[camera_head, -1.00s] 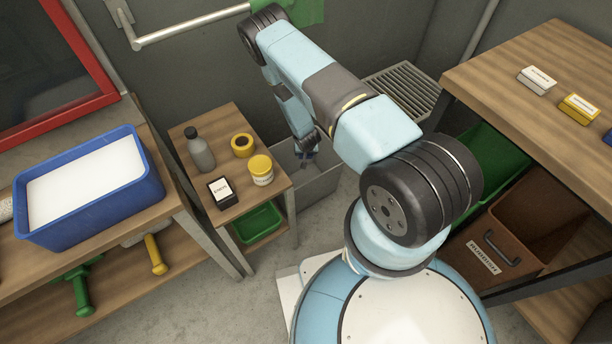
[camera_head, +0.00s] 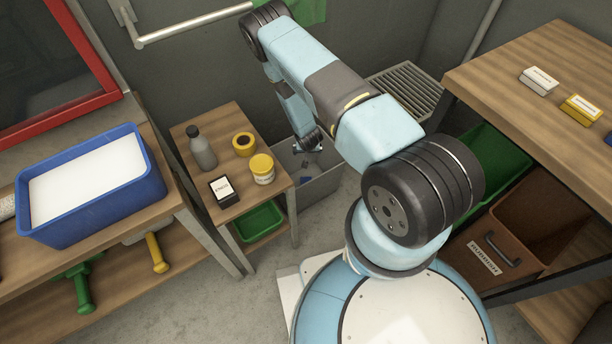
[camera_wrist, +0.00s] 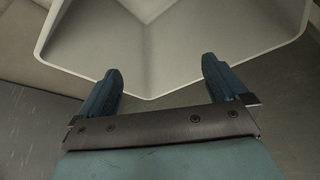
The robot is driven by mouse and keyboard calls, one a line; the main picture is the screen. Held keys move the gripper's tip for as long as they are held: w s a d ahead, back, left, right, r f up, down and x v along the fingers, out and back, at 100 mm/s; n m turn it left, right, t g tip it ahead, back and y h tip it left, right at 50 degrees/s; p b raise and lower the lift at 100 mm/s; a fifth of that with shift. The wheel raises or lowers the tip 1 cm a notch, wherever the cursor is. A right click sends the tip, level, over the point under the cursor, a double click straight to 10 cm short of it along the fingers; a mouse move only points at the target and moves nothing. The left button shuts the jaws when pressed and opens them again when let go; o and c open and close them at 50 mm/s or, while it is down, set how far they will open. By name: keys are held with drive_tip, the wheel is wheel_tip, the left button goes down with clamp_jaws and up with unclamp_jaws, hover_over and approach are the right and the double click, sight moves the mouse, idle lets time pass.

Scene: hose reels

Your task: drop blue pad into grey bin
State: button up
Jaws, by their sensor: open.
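The grey bin (camera_head: 322,188) stands on the floor between the small table and my base. My gripper (camera_head: 308,150) is over its opening, partly hidden by distance and my arm. In the wrist view my gripper (camera_wrist: 161,70) is open, with nothing between its two blue fingers. The bin's pale inside (camera_wrist: 200,40) lies beyond the fingertips, and the part I see there is empty. In the head view a small dark bluish patch shows below the fingers inside the bin; I cannot tell whether it is a pad or a fingertip. A blue labelled block (camera_head: 608,138) is cut off at the right edge.
A small table (camera_head: 230,118) holds a grey bottle (camera_head: 202,150), yellow tape (camera_head: 243,144), a yellow jar (camera_head: 262,170) and a black box (camera_head: 223,190). A blue tub (camera_head: 95,200) stands left. The right table (camera_head: 520,90) carries white and yellow blocks. A brown bin (camera_head: 490,240) sits below.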

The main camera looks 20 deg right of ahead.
drive_tip(key=v, duration=1.2)
drive_tip(key=shift+r, duration=0.3)
